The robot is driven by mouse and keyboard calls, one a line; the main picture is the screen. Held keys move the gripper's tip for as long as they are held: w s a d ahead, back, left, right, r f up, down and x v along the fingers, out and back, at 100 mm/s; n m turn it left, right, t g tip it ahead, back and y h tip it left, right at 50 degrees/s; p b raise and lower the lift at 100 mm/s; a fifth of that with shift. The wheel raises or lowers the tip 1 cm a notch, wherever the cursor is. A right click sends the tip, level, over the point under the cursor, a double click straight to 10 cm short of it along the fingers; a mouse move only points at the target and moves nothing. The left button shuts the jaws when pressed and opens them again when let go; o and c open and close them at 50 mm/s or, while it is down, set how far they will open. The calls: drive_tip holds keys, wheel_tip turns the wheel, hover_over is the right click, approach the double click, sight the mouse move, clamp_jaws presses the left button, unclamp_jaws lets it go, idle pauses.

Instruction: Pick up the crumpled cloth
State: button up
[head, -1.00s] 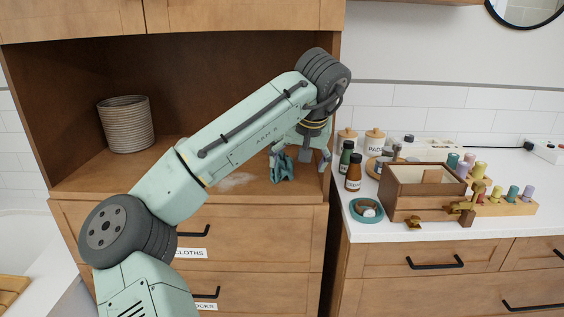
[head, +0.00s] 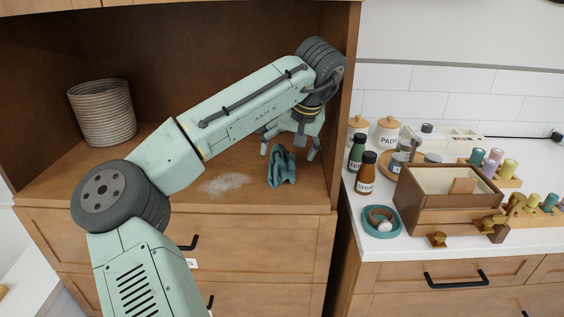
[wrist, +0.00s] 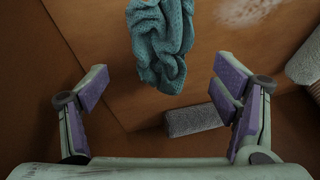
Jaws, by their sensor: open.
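The crumpled cloth (head: 281,167) is teal and knitted. It rests on the wooden shelf near the right side of the open cabinet. In the wrist view the cloth (wrist: 160,42) lies at the top middle, ahead of and between the fingers. My gripper (head: 289,150) hangs just behind and above the cloth in the head view, pointing down. My gripper (wrist: 160,100) is open with purple pads wide apart and nothing between the tips. I cannot tell its exact height over the cloth.
A pale powdery patch (head: 226,184) lies left of the cloth. A ribbed basket (head: 102,112) stands further left. The cabinet's right side wall (head: 348,110) is close to my gripper. The counter at right holds bottles and a wooden box (head: 450,200).

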sight(285, 160)
drive_tip(key=shift+p+x, duration=0.6)
drive_tip(key=shift+x, duration=1.7)
drive_tip(key=shift+s+f, duration=0.1)
drive_tip(key=shift+s, duration=0.05)
drive_tip(key=c, duration=1.2)
drive_tip(key=shift+c, duration=0.2)
drive_tip(key=shift+r+b, duration=0.35)
drive_tip(key=shift+r, duration=0.3)
wheel_tip(285, 160, up, 2)
drive_tip(key=shift+s+d+r+b, duration=0.1)
drive_tip(key=shift+s+b, duration=0.1)
drive_tip(key=shift+b, duration=0.3)
drive_tip(key=s+d+b, duration=0.2)
drive_tip(key=s, duration=0.5)
drive_tip(key=s+d+r+b, duration=0.1)
drive_tip(key=s+d, duration=0.1)
drive_tip(key=s, duration=0.6)
drive_tip(key=shift+d+r+b, duration=0.15)
drive_tip(key=shift+r+b, duration=0.15)
drive_tip(key=shift+b, duration=0.05)
